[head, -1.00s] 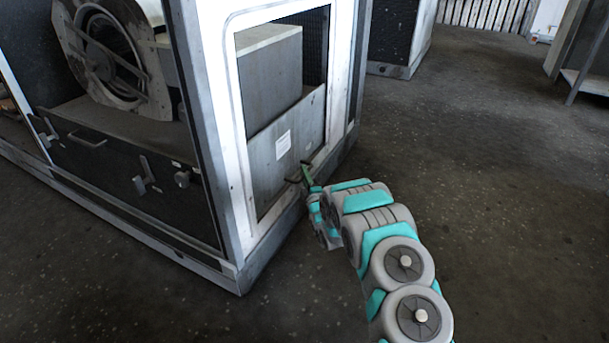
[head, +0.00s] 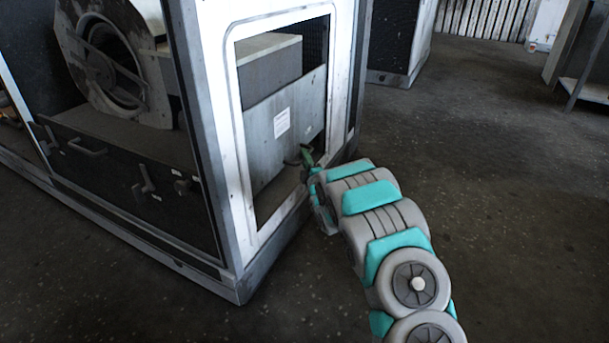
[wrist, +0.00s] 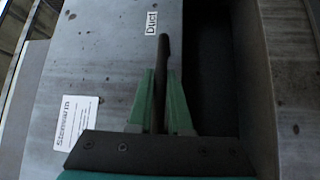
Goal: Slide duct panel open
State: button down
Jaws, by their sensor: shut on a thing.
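The duct panel (head: 285,125) is a grey metal sheet with a white label, set in the white-framed opening of the housing. Its lower edge stands above the bottom of the frame, with a dark gap below it. My gripper (head: 307,158) is at the panel's lower right, shut on its dark handle (head: 293,162). In the wrist view, the green fingers of my gripper (wrist: 161,100) stand on both sides of the handle (wrist: 163,60). The panel (wrist: 115,60) there carries a "Duct" tag, with a dark gap to its right.
The white frame (head: 219,120) surrounds the opening. A grey box (head: 270,68) shows behind the panel, above its top edge. A round blower (head: 108,65) sits in the left bay, above a dark front with handles. The floor (head: 500,190) to the right is clear.

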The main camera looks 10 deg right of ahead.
notch_tip(320, 180, up, 20)
dwell(0.4)
jog(key=c, duration=0.8)
grip_release()
jog(key=shift+f, duration=0.15)
jog(key=shift+c, duration=0.2)
jog(key=shift+s, duration=0.1)
jog(key=s+d+f, duration=0.1)
jog(key=s, duration=0.6)
jog(key=shift+s+p, duration=0.2)
jog(key=shift+p, duration=0.25)
